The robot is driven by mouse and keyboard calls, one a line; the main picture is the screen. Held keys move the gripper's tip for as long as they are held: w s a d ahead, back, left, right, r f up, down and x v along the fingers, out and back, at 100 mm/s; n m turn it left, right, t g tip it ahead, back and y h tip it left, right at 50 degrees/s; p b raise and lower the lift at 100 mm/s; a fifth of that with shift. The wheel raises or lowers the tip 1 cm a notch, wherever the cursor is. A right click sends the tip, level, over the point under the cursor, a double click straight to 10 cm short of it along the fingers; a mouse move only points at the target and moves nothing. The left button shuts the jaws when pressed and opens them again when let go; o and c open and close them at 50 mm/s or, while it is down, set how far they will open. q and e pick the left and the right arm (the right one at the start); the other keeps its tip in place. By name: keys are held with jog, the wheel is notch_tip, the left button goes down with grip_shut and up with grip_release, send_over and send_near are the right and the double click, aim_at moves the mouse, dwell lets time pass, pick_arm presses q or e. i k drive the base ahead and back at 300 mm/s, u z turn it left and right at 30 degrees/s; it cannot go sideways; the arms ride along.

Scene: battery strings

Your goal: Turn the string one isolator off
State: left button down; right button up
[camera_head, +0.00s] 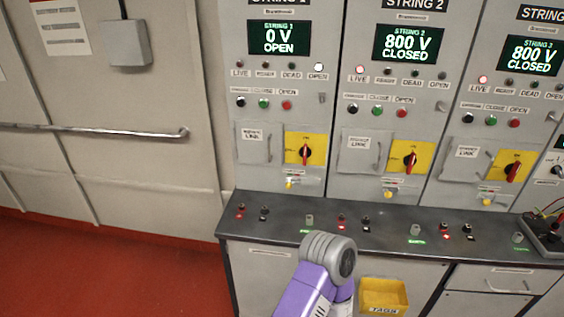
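The string one isolator (305,151) is a red rotary handle on a yellow plate, low on the leftmost panel. Its handle stands about upright. The string 1 display (279,38) above it reads 0 V OPEN, and the white OPEN lamp (318,67) beneath the display is lit. A small yellow item hangs below the isolator plate (290,183). One purple and grey arm of mine rises at the bottom centre, in front of the bench and below the isolator. No gripper fingers show, and I cannot tell which arm it is.
String 2 (409,43) and string 3 (531,55) displays read 800 V CLOSED, with red lamps lit. A dark bench ledge (275,229) with several small terminals juts out below the panels. A yellow TAGS bin (384,295) is at the bottom. Red floor is clear at left.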

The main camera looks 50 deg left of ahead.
aim_at(305, 153)
jog(key=u, duration=1.65)
